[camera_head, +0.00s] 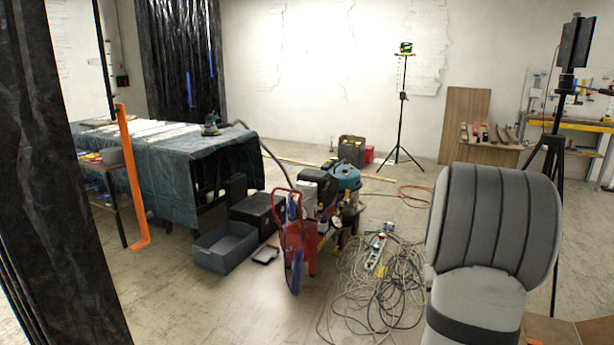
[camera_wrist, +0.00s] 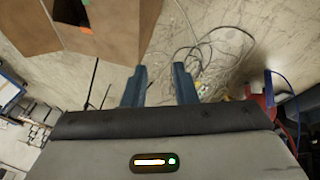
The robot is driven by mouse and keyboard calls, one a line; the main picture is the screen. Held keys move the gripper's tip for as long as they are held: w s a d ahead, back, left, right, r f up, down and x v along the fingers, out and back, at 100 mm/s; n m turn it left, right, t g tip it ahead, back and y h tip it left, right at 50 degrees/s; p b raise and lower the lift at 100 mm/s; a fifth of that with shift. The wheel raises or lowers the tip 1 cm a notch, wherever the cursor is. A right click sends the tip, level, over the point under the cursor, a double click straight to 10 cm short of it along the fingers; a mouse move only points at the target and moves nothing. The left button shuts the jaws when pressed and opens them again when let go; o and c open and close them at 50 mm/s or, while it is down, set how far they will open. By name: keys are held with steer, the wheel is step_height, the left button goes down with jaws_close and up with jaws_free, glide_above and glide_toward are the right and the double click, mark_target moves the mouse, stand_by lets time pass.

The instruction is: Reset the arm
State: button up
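My gripper (camera_wrist: 160,86) shows in the wrist view, with its two dark blue-grey fingers spread apart. Nothing is between the fingers; the floor and some cables lie beyond them. The wrist housing with a small lit display fills the lower part of that view. In the head view, a grey segment of my arm stands at the lower right, and the gripper itself is out of that view.
A red machine (camera_head: 300,240) stands mid-floor beside a heap of cables (camera_head: 375,285). A grey bin (camera_head: 225,247) and a covered table (camera_head: 175,165) are on the left. A black stand (camera_head: 560,150) rises behind my arm. Brown boards (camera_wrist: 105,30) show in the wrist view.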

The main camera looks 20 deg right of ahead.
steer(key=a+r+n+y+p, duration=0.1)
steer(key=a+r+p, duration=0.1)
steer(key=a+r, duration=0.45)
steer(key=a+r+n+t+p, duration=0.1)
steer(key=a+r+p, duration=0.2)
steer(key=a, duration=0.6)
steer(key=a+r+n+y+p, duration=0.1)
steer(key=a+r+p, duration=0.1)
steer(key=a+r, duration=0.45)
steer(key=s+a+r+n+y+p, duration=0.1)
steer(key=s+a+r+p, duration=0.1)
steer(key=s+a, duration=0.3)
steer(key=s+a+r+n+y+p, duration=0.1)
steer(key=s+a, duration=0.5)
steer(key=a, duration=0.6)
steer(key=r+n+p, duration=0.1)
steer(key=r+p, duration=0.1)
steer(key=p, duration=0.1)
steer(key=shift+s+a+y, duration=0.3)
steer(key=shift+a, duration=0.05)
